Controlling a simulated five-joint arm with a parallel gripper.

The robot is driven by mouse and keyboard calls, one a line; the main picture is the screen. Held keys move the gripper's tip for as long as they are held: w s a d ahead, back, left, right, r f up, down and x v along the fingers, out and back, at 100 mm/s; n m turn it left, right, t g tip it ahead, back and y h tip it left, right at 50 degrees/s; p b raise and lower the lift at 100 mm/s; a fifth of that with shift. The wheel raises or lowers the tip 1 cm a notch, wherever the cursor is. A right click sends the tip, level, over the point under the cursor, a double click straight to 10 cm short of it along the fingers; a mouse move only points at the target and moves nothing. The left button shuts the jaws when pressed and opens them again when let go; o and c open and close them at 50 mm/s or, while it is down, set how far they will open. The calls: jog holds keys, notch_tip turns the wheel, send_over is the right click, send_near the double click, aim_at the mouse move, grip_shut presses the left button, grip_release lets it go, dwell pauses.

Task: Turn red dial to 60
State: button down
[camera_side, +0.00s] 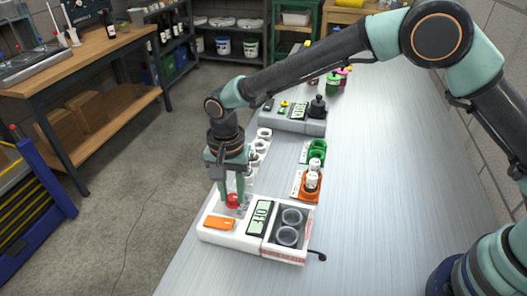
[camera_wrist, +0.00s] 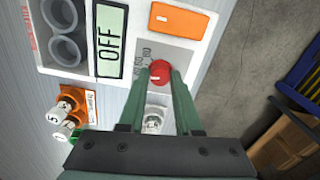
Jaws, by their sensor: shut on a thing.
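The red dial (camera_wrist: 160,72) sits on the white device (camera_side: 215,236), between the tips of my gripper (camera_wrist: 159,80) in the wrist view. In the side view the red dial (camera_side: 233,201) shows low between the green fingers of my gripper (camera_side: 232,203), which points down from above. My gripper is shut on the red dial. A grey patch with printed numbers (camera_wrist: 144,60) lies around the dial; the fingers hide part of it. The display (camera_wrist: 108,40) reads OFF. It also shows in the side view (camera_side: 260,217). An orange switch (camera_wrist: 176,19) is beside the dial.
Two grey cups (camera_side: 290,226) stand in the device's right end. An orange holder (camera_side: 306,187) and a green holder (camera_side: 317,153) with white-capped vials are behind it. White rings (camera_side: 264,134) line the table's left edge. A second device (camera_side: 291,116) stands farther back. The table's right side is clear.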

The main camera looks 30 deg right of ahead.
aim_at(233, 197)
jog(key=m, duration=0.4)
jog(key=shift+r, duration=0.1)
dwell(0.5)
jog(key=c, duration=0.6)
grip_release()
notch_tip(233, 197, up, 12)
